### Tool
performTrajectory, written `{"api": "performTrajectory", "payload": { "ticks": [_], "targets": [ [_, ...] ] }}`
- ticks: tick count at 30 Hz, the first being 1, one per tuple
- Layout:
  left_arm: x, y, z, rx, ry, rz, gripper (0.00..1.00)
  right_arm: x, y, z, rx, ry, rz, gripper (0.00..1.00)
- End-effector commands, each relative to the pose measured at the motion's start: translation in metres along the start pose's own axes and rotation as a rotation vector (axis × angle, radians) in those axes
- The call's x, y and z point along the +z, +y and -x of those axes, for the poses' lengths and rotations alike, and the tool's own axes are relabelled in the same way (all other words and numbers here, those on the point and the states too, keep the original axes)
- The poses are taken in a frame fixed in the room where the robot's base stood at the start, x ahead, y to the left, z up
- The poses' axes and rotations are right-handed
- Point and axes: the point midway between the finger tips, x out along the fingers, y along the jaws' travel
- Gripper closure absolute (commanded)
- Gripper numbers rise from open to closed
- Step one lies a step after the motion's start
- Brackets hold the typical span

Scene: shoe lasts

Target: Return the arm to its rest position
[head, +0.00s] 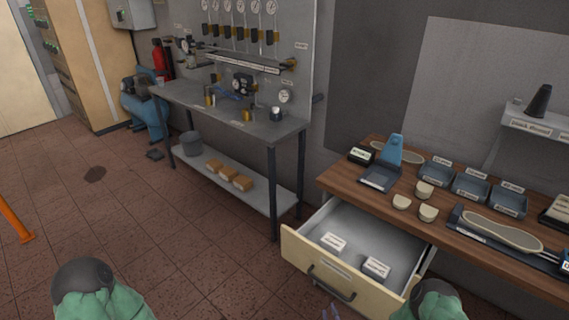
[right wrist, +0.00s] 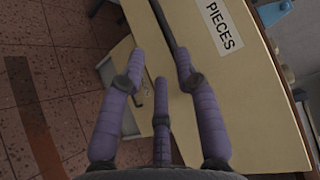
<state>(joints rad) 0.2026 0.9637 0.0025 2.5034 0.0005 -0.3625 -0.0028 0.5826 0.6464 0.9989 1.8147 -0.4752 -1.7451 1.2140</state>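My right gripper (right wrist: 160,68) shows three purple fingers spread apart with nothing between them, so it is open. It is in front of the cream drawer front (right wrist: 250,110), which bears a "PIECES" label and a dark bar handle (right wrist: 166,22). I cannot tell whether any finger touches the drawer. In the head view only purple tips of the right gripper (head: 334,313) show at the bottom edge, below the drawer handle (head: 330,283). My green right arm is at the lower right. My left arm shows at the lower left, but its gripper is out of view.
The drawer (head: 296,254) stands open under the wooden bench (head: 335,182), with two white labelled blocks inside. The bench holds trays (head: 436,171), pale rounded pieces (head: 428,213) and a blue last (head: 391,150). A grey workbench (head: 284,128) stands further left. Floor between is clear.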

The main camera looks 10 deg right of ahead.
Motion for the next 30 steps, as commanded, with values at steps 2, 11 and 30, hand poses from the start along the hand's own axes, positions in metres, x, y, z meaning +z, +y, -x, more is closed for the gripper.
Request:
{"api": "performTrajectory", "payload": {
  "ticks": [2, 11, 30],
  "targets": [
    [0.0, 0.0, 0.0, 0.0, 0.0, 0.0, 0.6, 0.002, 0.003, -0.002, 0.019, -0.007, 0.019, 0.68],
    [0.0, 0.0, 0.0, 0.0, 0.0, 0.0, 0.6, 0.038, 0.061, -0.005, 0.404, -0.207, 0.405, 0.68],
    [0.0, 0.0, 0.0, 0.0, 0.0, 0.0, 0.6, 0.104, 0.117, 0.147, 0.996, -1.103, 1.032, 0.68]
  ]
}}
